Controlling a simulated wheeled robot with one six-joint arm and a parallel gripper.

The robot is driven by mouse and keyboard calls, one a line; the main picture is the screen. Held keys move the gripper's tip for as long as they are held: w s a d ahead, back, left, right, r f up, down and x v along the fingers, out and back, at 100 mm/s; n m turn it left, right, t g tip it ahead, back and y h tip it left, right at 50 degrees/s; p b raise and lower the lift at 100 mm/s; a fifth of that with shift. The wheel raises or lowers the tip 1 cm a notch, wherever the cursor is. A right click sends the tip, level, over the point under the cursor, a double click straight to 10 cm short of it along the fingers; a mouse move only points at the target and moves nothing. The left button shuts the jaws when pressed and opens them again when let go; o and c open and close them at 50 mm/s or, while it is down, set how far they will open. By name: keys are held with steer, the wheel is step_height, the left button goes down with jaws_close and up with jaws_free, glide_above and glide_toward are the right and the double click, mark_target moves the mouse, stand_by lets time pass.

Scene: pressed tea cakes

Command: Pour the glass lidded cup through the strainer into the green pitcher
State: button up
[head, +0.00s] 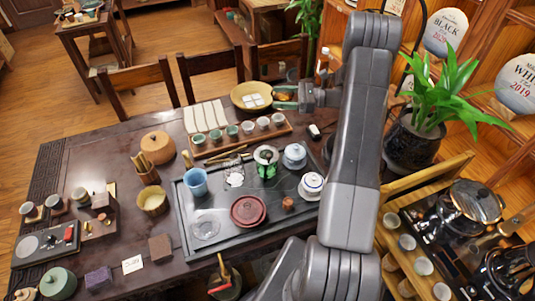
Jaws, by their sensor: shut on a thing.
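My gripper (285,98) reaches over the far right part of the table, its green fingertips shut on a small amber thing (283,96), which looks like the glass lidded cup with tea in it. The fingers hide much of it, and I cannot make out its lid. It is beside the right side of a shallow yellow bowl and looks upright. The green pitcher (268,171) stands on the dark tray, nearer to me and left of my gripper. A pale round rim with a dark middle, apparently the strainer (266,154), sits at its top.
A row of small cups (247,127) stands behind. A plant (445,90) is at right.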

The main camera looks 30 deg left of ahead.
steer(key=shift+s+d+f+n+t+b, duration=0.1)
steer(key=shift+s+f+n+b, duration=0.15)
steer(key=shift+f+b, duration=0.2)
steer(key=shift+s+a+f+n+t+b, duration=0.1)
steer(key=shift+s+f+n+b, duration=0.1)
steer(key=shift+f+b, duration=0.25)
steer(key=shift+s+d+f+n+t+b, duration=0.1)
steer(key=shift+s+f+n+b, duration=0.15)
steer(key=shift+b, duration=0.25)
steer(key=s+f+n+t+h+b, duration=0.1)
steer(key=s+f+n+t+b, duration=0.1)
steer(key=s+f+n+b, duration=0.2)
step_height(320, 180, down, 3)
steer(key=s+b, duration=0.1)
steer(key=b, duration=0.4)
steer(key=shift+d+n+h, duration=0.3)
steer(key=shift+n+h, duration=0.1)
steer(key=shift+s+d+r+n+t+b, duration=0.1)
steer(key=shift+s+r+n+t+b, duration=0.15)
steer(key=shift+s+n+b, duration=0.35)
steer(key=shift+s+r+n+t+b, duration=0.25)
steer(key=shift+n+t+b, duration=0.2)
steer(key=shift+n+b, duration=0.3)
steer(key=shift+s+r+n+t+b, duration=0.2)
steer(key=shift+n+t+b, duration=0.3)
steer(key=shift+b, duration=0.45)
steer(key=shift+r+n+t+b, duration=0.2)
steer(key=shift+n+t+b, duration=0.1)
steer(key=shift+n+b, duration=0.3)
